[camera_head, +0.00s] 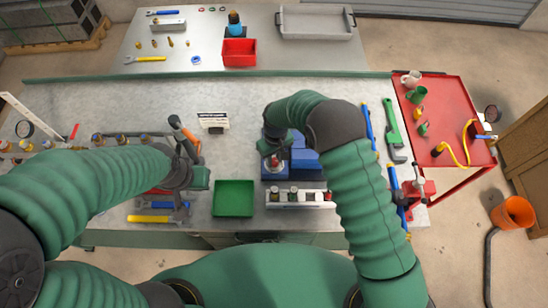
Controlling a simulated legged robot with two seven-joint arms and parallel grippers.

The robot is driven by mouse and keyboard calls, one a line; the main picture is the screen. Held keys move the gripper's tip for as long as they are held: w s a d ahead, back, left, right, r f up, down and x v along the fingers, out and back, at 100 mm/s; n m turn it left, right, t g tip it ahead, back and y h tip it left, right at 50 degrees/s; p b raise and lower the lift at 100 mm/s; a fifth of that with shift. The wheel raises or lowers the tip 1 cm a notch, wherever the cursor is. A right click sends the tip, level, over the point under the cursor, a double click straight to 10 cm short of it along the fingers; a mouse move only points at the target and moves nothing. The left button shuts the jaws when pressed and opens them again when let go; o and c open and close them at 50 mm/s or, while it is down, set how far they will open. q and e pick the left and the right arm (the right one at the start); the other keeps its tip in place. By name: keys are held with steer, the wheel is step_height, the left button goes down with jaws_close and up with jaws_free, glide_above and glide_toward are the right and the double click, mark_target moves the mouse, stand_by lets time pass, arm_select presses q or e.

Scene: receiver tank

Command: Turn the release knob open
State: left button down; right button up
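A blue unit (306,160) stands on the grey workbench, right of the middle. A small red knob-like part (274,163) shows at its left side; I take it for the release knob, but it is too small to tell its turn position. My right gripper (272,149) reaches down over this part from above. The arm and gripper cover much of it, and I cannot tell whether the fingers touch it. My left gripper (198,178) is over the left part of the bench, away from the unit. Its fingers are mostly hidden.
A green tray (234,198) lies on the bench between my arms. A rack of small fittings (300,198) stands in front of the blue unit. A red cart (447,115) stands beyond the bench's right end. The bench behind the unit is mostly clear.

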mark_target(276, 159)
jaws_close()
steer(key=shift+f+n+b, duration=0.15)
steer(key=shift+n+b, duration=0.15)
steer(key=shift+b, duration=0.2)
steer(key=o, duration=0.9)
jaws_free()
steer(key=shift+c, duration=0.2)
step_height(276, 159, up, 17)
steer(key=b, duration=0.3)
steer(key=shift+w+d, duration=0.2)
steer(key=shift+w, duration=0.05)
